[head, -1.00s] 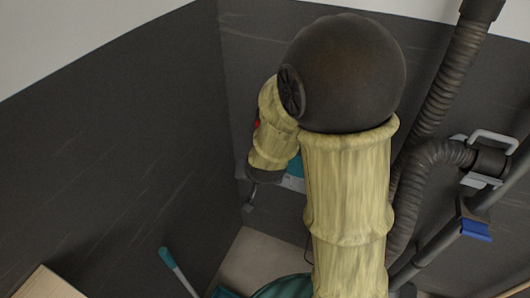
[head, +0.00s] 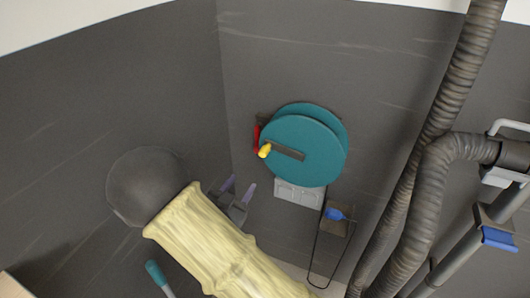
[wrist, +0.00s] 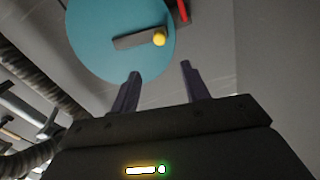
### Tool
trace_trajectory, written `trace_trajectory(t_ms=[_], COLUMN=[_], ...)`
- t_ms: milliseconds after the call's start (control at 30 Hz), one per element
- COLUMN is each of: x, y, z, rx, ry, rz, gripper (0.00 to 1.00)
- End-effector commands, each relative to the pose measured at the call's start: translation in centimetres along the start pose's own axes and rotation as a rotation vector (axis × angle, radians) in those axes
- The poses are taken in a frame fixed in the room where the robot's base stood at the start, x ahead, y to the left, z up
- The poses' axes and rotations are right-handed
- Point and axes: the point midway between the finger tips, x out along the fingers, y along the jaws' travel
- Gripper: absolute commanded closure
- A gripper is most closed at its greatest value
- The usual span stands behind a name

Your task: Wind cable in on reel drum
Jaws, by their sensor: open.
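The reel drum (head: 318,163) is a teal disc mounted on the dark wall in the head view. A dark crank arm (head: 286,152) lies across its face and ends in a yellow knob (head: 264,150). The drum (wrist: 98,52) and yellow knob (wrist: 159,40) also show in the wrist view, beyond the fingertips. My gripper (head: 239,187) is open and empty, below and left of the drum and apart from it. Its two fingers (wrist: 160,70) point toward the drum side. A thin dark cable (head: 318,240) hangs below the drum, with a blue piece (head: 335,214) near it.
A red part (head: 257,136) sits at the drum's left edge. A grey box (head: 299,192) is on the wall below the drum. Thick ribbed hoses (head: 415,205) run down the right side. A teal-handled tool (head: 155,273) stands at lower left. The wall left of the drum is bare.

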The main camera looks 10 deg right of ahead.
Motion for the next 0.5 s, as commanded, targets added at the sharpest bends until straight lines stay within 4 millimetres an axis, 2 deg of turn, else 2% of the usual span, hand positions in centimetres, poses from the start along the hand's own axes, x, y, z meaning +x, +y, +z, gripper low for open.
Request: trace_trajectory(t_ms=[267, 500], x=[1.1, 4.9], y=[0.0, 0.0], z=[-0.1, -0.1], rx=[0.0, 0.0], ry=[-0.001, -0.001], rz=[0.002, 0.002], gripper=[0.54, 0.54])
